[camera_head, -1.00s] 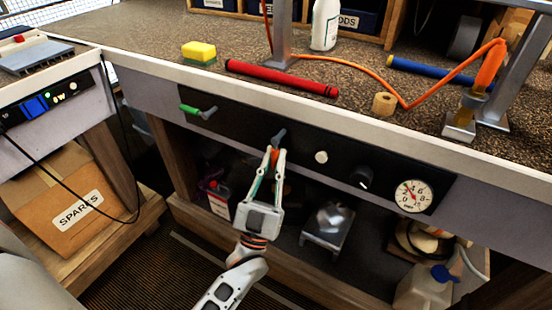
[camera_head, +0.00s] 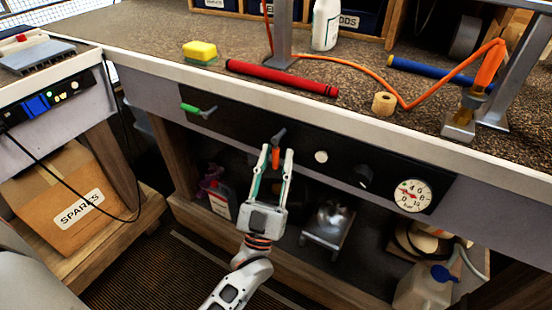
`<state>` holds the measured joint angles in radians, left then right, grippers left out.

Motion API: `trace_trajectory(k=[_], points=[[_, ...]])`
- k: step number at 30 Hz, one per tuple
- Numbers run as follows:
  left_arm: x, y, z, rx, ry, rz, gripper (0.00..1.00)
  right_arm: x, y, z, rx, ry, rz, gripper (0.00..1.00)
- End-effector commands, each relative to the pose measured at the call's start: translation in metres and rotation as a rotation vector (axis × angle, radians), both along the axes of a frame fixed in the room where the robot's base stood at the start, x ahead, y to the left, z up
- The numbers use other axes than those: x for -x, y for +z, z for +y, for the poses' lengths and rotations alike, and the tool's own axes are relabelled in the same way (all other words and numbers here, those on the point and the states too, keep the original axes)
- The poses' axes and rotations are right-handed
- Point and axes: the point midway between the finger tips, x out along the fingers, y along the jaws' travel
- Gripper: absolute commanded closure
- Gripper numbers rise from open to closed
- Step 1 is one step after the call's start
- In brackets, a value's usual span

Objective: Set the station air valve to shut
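On the dark panel under the bench edge is a valve with an orange lever (camera_head: 276,158). The lever points down from its grey body. A second valve with a green lever (camera_head: 190,108) sits at the panel's left end, its lever lying along the panel. No readable label tells which is station air. My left gripper (camera_head: 276,152) is open, one finger on each side of the orange lever, with visible gaps. A round pressure gauge (camera_head: 411,195) is at the panel's right, its needle pointing to the left. My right gripper is out of view.
A white button (camera_head: 321,157) and a black knob (camera_head: 364,176) sit right of the orange-levered valve. Below are a metal device (camera_head: 331,216) on a stand and a jug (camera_head: 425,287). The bench's front edge (camera_head: 230,105) overhangs the panel.

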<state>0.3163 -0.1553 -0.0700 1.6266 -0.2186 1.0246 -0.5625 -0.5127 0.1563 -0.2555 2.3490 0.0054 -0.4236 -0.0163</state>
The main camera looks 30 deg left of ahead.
Motion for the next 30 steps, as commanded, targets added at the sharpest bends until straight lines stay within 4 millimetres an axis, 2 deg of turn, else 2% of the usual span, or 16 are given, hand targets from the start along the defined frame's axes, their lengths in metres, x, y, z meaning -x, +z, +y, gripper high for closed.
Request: trace_trajectory(k=[8, 21, 25, 30], points=[[0.010, -0.011, -0.002, 0.000, -0.001, 0.004, 0.72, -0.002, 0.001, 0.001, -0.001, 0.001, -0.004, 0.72], [0.098, -0.009, -0.017, 0.000, 0.000, 0.003, 0.72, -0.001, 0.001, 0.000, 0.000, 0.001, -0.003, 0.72], [0.115, -0.009, -0.021, 0.001, -0.001, 0.001, 0.72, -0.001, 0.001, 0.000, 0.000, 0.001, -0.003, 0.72], [0.126, -0.009, -0.022, -0.001, 0.001, 0.001, 0.72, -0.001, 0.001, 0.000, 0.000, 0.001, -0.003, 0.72]])
